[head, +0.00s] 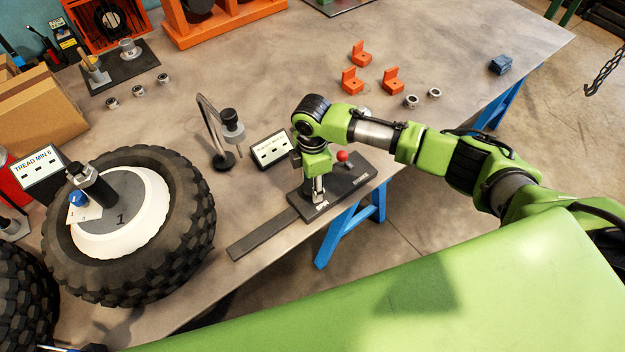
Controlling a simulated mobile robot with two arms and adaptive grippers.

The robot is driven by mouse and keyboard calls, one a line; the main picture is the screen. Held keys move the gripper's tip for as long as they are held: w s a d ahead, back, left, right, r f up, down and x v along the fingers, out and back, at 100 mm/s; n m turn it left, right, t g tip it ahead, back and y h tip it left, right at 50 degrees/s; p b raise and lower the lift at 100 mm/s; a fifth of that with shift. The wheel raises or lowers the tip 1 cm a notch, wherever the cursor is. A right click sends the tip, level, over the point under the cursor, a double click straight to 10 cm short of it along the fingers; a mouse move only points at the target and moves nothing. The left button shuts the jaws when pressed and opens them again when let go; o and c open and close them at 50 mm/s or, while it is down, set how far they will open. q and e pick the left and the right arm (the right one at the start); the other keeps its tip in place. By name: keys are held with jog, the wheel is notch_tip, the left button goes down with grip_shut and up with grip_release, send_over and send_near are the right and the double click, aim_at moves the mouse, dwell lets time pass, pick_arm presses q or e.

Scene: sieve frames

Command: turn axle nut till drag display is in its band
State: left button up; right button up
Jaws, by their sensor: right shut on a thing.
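My right gripper (318,190) points down at the near part of a dark plate (262,236) on the bench edge. It is shut on a small part there, largely hidden by the gripper, so I cannot tell whether this is the axle nut. A red-knobbed lever (342,157) stands on the plate just right of the gripper. A small white display panel (268,151) stands behind the plate; its reading is too small to make out. My left gripper is not in view.
A large tyre (190,240) with a white hub marked 1 lies at left, beside a "TREAD MIN 6" sign (38,172). A lamp-like stand (222,160) is left of the display. Orange brackets (361,55) lie behind my right arm. The bench middle is mostly clear.

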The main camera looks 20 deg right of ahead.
aim_at(312, 186)
jog(key=shift+r+n, duration=0.1)
jog(key=shift+n, duration=1.2)
jog(key=shift+w+n+p, duration=0.1)
jog(key=shift+n+p, duration=0.2)
jog(key=o, duration=1.1)
notch_tip(312, 186, up, 12)
